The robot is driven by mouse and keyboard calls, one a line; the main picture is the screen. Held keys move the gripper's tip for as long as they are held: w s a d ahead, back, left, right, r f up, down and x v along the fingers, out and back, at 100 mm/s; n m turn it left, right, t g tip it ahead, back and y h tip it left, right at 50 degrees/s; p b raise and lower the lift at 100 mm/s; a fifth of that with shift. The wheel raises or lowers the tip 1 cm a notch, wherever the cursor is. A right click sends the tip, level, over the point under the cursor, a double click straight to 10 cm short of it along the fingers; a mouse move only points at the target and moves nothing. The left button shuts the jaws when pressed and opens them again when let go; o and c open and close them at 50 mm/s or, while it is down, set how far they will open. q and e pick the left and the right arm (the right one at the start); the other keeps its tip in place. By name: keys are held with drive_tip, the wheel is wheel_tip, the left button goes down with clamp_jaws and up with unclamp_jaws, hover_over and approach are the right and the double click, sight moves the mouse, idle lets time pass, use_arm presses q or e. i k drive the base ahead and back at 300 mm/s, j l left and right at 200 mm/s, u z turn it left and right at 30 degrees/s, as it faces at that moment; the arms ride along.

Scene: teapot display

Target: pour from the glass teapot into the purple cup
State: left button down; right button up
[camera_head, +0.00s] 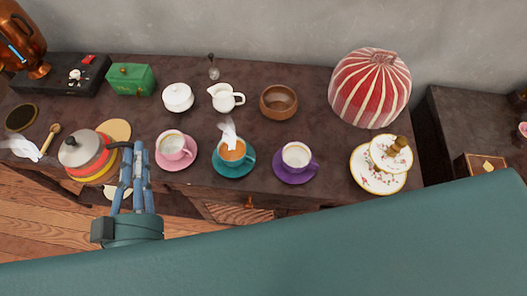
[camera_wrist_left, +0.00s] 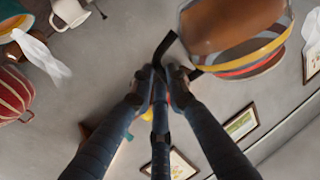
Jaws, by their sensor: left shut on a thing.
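The glass teapot (camera_head: 92,163) has a grey lid and red, yellow and orange bands. It is at the left by the table's front edge. My left gripper (camera_head: 132,147) is shut on its black handle, on the right side of the pot. The left wrist view shows the teapot (camera_wrist_left: 235,32) and the closed fingers (camera_wrist_left: 163,68) at the handle. The purple cup (camera_head: 296,154) stands upright on its purple saucer (camera_head: 286,177), right of the teapot beyond the pink and teal cups. It looks pale inside. My right gripper is not in view.
A pink cup (camera_head: 172,147) and a teal cup (camera_head: 232,150) of steaming orange tea stand between teapot and purple cup. A white sugar bowl (camera_head: 177,98), creamer (camera_head: 222,98) and brown bowl (camera_head: 279,102) stand behind. A striped cosy (camera_head: 370,88) and tiered plates (camera_head: 372,178) are right.

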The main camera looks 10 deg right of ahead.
sight(296, 157)
drive_tip(key=l+z, duration=0.1)
drive_tip(key=z, duration=0.2)
drive_tip(key=i+z, duration=0.25)
drive_tip(key=k+z, duration=0.1)
drive_tip(key=z, duration=0.75)
drive_tip(key=k+j+z, duration=0.45)
drive_tip(key=j, duration=0.2)
drive_tip(key=k+j+z, duration=0.45)
drive_tip(key=i, duration=0.2)
